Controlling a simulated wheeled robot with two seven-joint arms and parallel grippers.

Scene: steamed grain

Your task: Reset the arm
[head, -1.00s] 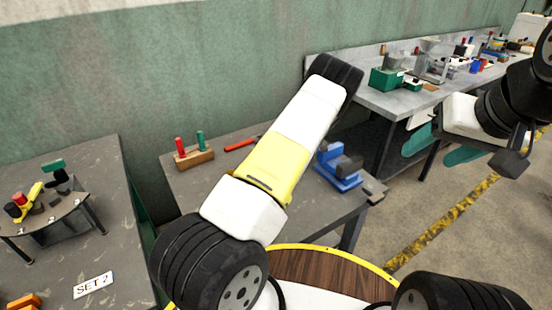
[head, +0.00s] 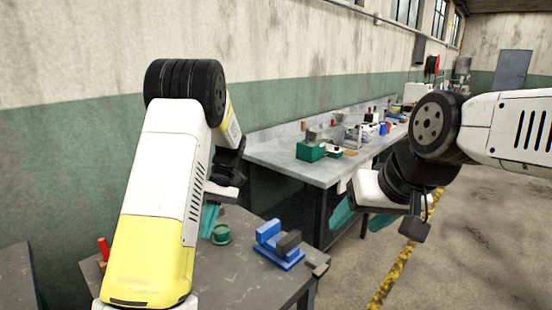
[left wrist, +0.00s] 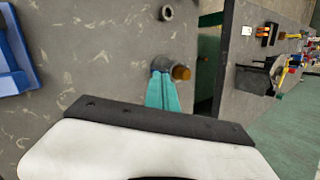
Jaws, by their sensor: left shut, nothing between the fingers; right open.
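My left arm is bent in front of me in the head view, and its gripper (head: 209,221) points down over the near grey table, partly hidden by the arm. Its teal fingers also show in the left wrist view (left wrist: 162,92), closed together with nothing between them. In the left wrist view a grey round part and a brown cylinder (left wrist: 181,73) appear just beyond the fingertips; I cannot tell whether they touch. My right gripper (head: 360,217) is open and empty, over the floor beside the benches, its two teal fingers apart.
The near table (head: 246,284) holds a blue vise (head: 279,244), a green round part (head: 221,234) and a red-handled tool (head: 103,248). The floor at right is clear.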

